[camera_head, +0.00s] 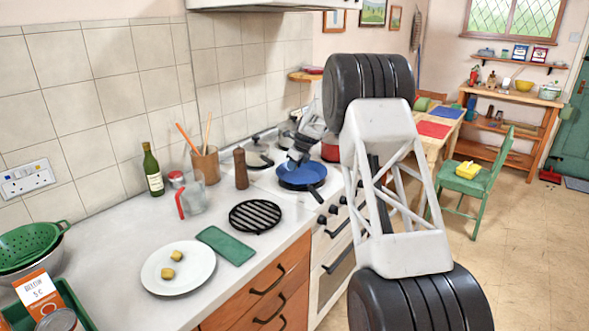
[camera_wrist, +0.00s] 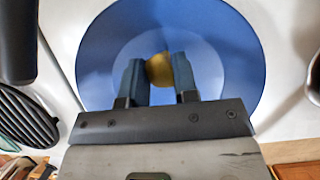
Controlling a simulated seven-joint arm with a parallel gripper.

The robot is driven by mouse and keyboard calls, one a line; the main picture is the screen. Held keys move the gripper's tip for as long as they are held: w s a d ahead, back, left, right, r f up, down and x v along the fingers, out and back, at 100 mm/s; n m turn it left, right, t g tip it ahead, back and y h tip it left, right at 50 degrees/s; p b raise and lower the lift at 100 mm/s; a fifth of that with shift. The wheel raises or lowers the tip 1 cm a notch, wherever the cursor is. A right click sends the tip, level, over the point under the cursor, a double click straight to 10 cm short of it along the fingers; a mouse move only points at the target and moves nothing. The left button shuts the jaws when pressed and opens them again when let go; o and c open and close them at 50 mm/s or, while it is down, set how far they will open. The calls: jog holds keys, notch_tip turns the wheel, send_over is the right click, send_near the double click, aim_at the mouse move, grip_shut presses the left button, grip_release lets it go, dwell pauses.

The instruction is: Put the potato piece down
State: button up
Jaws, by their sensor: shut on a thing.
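The potato piece (camera_wrist: 159,70) is a small yellow lump between the two fingertips of my gripper (camera_wrist: 158,66) in the wrist view. My gripper is shut on it, and the blue pan (camera_wrist: 225,62) spreads out behind and around it. In the head view the blue pan (camera_head: 303,178) sits on the stove, with my gripper (camera_head: 293,163) over its far left part. The held piece is hidden there. I cannot tell whether the piece touches the pan's bottom. Two other potato pieces (camera_head: 177,255) (camera_head: 167,273) lie on a white plate (camera_head: 201,264).
A black grill trivet (camera_head: 255,217) and a green cloth (camera_head: 226,245) lie on the counter left of the stove. A pepper mill (camera_head: 241,168), a glass jug (camera_head: 192,193) and a red pot (camera_head: 330,147) stand nearby. My arm covers the stove's right side.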

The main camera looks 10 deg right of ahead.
jog(key=shift+f, duration=0.75)
jog(key=shift+f, duration=0.1)
jog(key=o, duration=1)
jog(key=shift+c, duration=0.2)
jog(key=v, duration=1.2)
jog(key=shift+s+r, duration=0.1)
jog(key=shift+r, duration=0.1)
